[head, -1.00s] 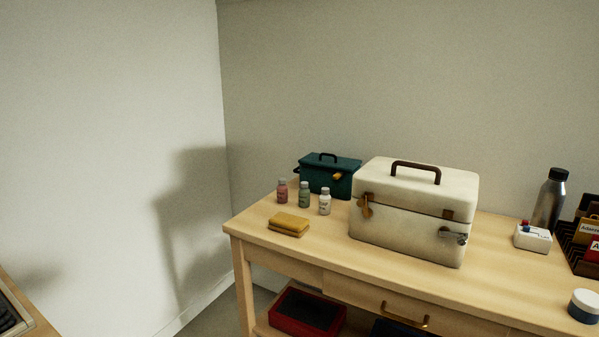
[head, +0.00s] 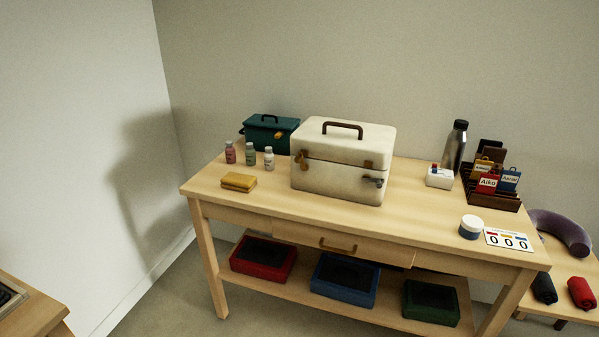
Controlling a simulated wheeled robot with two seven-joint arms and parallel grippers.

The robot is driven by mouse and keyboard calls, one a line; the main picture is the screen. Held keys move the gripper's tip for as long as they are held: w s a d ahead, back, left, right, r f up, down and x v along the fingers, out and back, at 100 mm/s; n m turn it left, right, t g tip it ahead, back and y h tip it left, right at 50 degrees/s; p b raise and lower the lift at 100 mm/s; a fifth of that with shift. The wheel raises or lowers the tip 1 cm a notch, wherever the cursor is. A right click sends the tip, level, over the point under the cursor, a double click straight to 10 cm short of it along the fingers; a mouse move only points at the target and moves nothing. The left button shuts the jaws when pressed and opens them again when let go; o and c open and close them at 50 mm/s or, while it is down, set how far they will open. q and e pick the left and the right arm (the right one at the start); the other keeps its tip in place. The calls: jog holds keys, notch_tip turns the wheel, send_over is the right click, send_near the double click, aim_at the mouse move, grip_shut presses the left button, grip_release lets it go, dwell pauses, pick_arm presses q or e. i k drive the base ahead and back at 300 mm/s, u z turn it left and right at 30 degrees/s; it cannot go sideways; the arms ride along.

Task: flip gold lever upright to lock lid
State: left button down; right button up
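A cream case (head: 336,178) with a brown top handle (head: 342,127) stands on the wooden table, its lid down. A gold lever (head: 303,160) sits on the left of its front, at the seam between lid and body; its exact angle is too small to tell. A brown hasp plate (head: 368,165) and a grey metal latch (head: 373,181) are at the right of the front. Neither of my grippers shows in the head view.
Several small bottles (head: 249,154), a yellow folded cloth (head: 238,181) and a teal box (head: 269,133) are left of the case. A steel bottle (head: 455,147), card rack (head: 492,199) and white jar (head: 471,227) are right. The table (head: 300,209) is clear before the case.

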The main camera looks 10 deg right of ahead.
aim_at(298, 159)
jog(key=z, duration=0.1)
jog(key=k, duration=0.65)
jog(key=u, duration=1)
jog(key=i, duration=1)
jog(key=z, duration=0.7)
jog(key=i, duration=0.75)
jog(key=z, duration=0.65)
